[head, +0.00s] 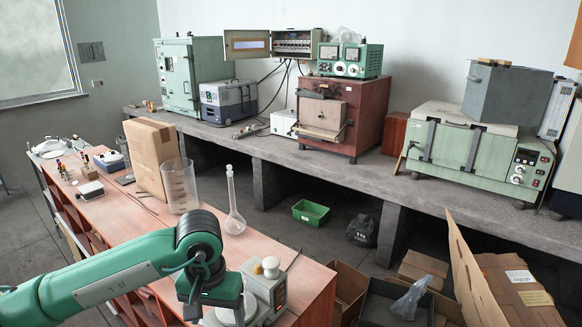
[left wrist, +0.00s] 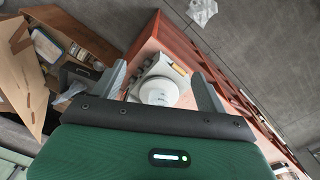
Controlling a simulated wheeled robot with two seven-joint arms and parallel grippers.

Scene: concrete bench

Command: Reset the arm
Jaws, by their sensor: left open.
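My left arm comes in from the left in the head view, and its gripper (head: 217,308) points down over the near end of the red-brown bench. In the left wrist view the two grey fingers of the left gripper (left wrist: 159,72) are spread apart with nothing held between them. A white bench device (head: 268,288) with a small white container on top stands just right of the gripper. In the left wrist view a round white part of it (left wrist: 158,91) shows between the fingers; I cannot tell the gap. My right gripper is in neither view.
A glass flask (head: 234,218), a clear beaker (head: 181,187) and a cardboard box (head: 150,150) stand on the bench beyond the gripper. Open cartons (head: 500,285) lie on the floor at right. A concrete counter (head: 290,150) with heavy equipment runs along the wall.

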